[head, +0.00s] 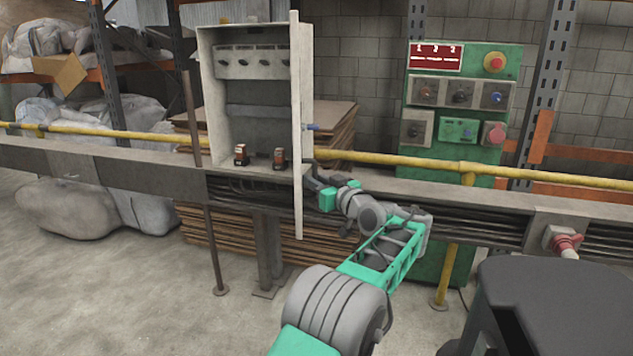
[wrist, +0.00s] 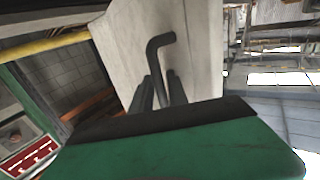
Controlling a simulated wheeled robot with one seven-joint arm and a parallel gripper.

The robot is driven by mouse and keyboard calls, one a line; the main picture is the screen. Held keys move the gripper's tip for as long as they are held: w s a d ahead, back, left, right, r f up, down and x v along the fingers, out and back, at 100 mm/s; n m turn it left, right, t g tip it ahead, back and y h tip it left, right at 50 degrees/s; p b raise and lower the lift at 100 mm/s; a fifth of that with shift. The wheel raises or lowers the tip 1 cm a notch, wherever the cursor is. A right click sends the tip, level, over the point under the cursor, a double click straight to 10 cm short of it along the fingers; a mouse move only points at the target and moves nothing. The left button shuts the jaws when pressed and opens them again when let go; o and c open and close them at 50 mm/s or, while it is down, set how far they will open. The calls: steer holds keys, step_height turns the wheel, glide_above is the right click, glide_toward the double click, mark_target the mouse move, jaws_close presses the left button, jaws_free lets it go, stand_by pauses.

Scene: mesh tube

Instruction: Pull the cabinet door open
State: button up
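The cabinet (head: 250,95) is a pale open-fronted metal box in the head view. Its door (head: 298,120) stands swung out from the right side, seen almost edge-on. In the wrist view the door's pale outer face (wrist: 120,45) fills the upper middle. A dark bent handle (wrist: 155,60) stands out from it. My gripper (wrist: 159,85) has its two dark fingers close on either side of the handle's bar, seemingly closed on it. In the head view my gripper (head: 312,172) is at the right of the door's lower part; the fingertips are small and partly hidden there.
A yellow rail (head: 400,161) and a grey beam (head: 110,160) run across behind the arm. A green control panel (head: 462,100) stands at the right. Stacked brown boards (head: 335,125) are behind the cabinet. The floor (head: 120,290) at the front left is clear.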

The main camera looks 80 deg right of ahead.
steer(key=shift+s+f, duration=0.1)
steer(key=shift+s, duration=0.05)
steer(key=p+v, duration=0.1)
steer(key=v, duration=0.7)
stand_by(0.4)
